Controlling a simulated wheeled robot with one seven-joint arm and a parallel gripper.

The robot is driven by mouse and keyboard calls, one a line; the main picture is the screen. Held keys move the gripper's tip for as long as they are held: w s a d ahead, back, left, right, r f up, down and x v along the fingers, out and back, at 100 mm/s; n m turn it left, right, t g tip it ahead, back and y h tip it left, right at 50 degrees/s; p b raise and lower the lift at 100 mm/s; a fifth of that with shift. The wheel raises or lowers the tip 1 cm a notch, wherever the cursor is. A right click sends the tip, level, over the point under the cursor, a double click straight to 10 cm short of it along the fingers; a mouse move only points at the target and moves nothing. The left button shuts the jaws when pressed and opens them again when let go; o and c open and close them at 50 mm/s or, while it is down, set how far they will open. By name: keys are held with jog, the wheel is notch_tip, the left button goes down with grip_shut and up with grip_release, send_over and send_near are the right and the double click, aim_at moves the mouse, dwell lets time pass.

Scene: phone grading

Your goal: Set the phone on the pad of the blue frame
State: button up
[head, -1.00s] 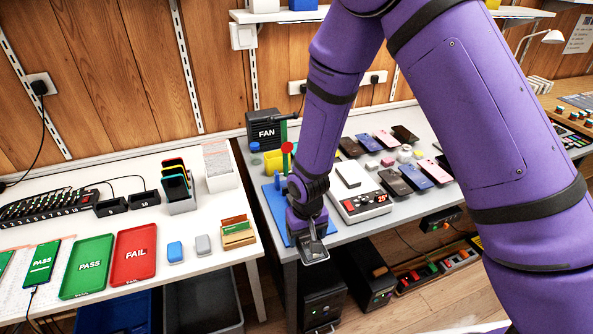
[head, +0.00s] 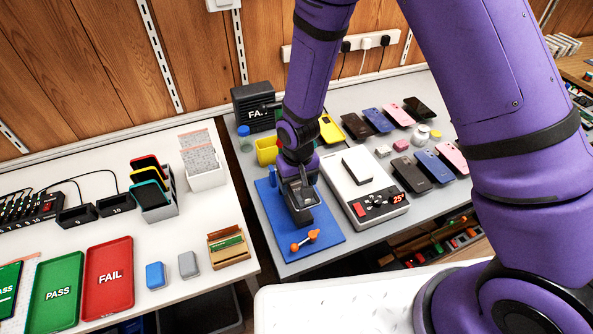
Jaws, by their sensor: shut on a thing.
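The blue frame (head: 330,239) is a flat blue plate on the grey table, with an orange two-knobbed handle (head: 304,241) at its front. My gripper (head: 300,203) is over the middle of the plate, pointing down, shut on the phone. Only a little of the phone shows as a dark grey shape between the fingers. The gripper and arm hide the pad and the back of the frame. I cannot tell whether the phone touches the pad.
A white device with a red display (head: 378,204) stands close to the right of the frame. Several phones (head: 410,174) lie farther right. A yellow bin (head: 266,151) and black FAN box (head: 254,108) are behind. The white table (head: 212,285) on the left holds PASS and FAIL trays.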

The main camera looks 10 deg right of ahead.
jog(key=shift+f, duration=3.8)
jog(key=shift+s, duration=0.15)
jog(key=shift+f, duration=0.4)
jog(key=o, duration=1)
jog(key=shift+c, duration=0.2)
jog(key=shift+r, duration=0.65)
jog(key=shift+r, duration=3.45)
